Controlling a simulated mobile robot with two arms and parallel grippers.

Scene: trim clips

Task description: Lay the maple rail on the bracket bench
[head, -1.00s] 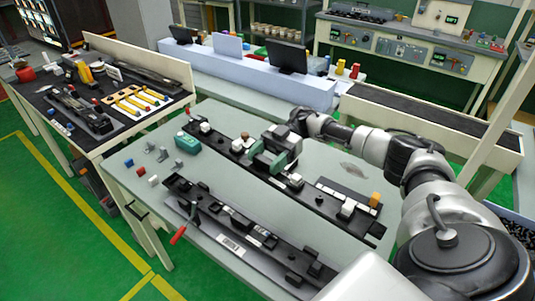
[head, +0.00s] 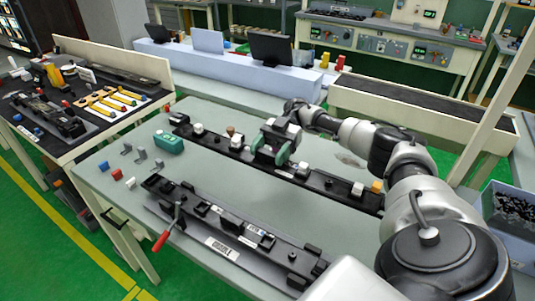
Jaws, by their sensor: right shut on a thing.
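A long dark rail (head: 318,178) with white blocks and a yellow block on it lies across, or just above, the grey-green table. I take it for the maple rail, but no readable name shows. My right gripper (head: 270,151), with green fingers, is shut on it near its middle. Whether the rail touches the table cannot be told. The grey-green table (head: 220,177), with small grey brackets (head: 141,154) at its left, may be the bracket bench; no label confirms it. My left gripper is not in view.
A second dark fixture (head: 224,246) with a white label and a red-handled lever (head: 161,241) lies along the table's near side. A green box (head: 168,143) and small red and white blocks stand at left. A bench with yellow-handled tools (head: 118,106) is further left.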

